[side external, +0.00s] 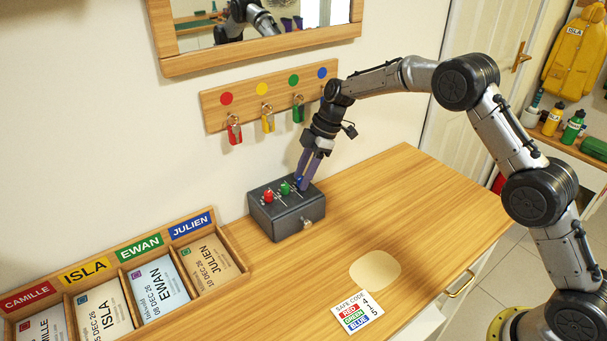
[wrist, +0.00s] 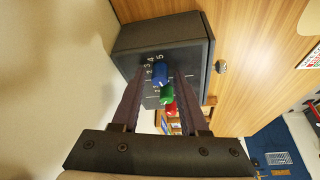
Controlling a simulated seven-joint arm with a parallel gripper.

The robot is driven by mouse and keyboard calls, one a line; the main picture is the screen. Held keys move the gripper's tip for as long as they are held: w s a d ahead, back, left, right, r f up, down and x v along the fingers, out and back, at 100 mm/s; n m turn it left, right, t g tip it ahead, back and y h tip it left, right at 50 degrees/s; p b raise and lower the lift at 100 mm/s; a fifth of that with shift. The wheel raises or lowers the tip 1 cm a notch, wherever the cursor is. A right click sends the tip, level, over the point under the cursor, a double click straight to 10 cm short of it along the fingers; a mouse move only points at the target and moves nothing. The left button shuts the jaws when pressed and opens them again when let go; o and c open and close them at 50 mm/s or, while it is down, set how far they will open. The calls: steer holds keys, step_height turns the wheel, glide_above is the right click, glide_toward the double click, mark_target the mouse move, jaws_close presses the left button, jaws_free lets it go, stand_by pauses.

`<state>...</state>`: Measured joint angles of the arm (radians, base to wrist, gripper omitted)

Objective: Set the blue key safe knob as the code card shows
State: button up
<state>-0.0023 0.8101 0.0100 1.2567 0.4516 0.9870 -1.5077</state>
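The grey key safe (side external: 283,217) stands on the wooden counter against the wall. Its top carries a red knob (side external: 268,196), a green knob (side external: 285,189) and a blue knob (wrist: 160,74). My gripper (side external: 303,180) points down over the blue knob, which the fingers mostly hide in the side view. In the wrist view the fingers are spread on either side of the blue knob, with a gap visible. Printed digits run beside that knob; its exact setting is unclear. The code card (side external: 357,314) lists red, green and blue, with digits that read 4, 1 and 5.
A wooden rack (side external: 137,252) with named card slots stands at the left. Red, yellow and green tagged keys hang from a wooden key rail (side external: 245,97) above the safe, near my wrist. A pale round patch (side external: 375,270) lies on the counter. The counter's right side is clear.

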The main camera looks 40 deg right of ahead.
jaws_close()
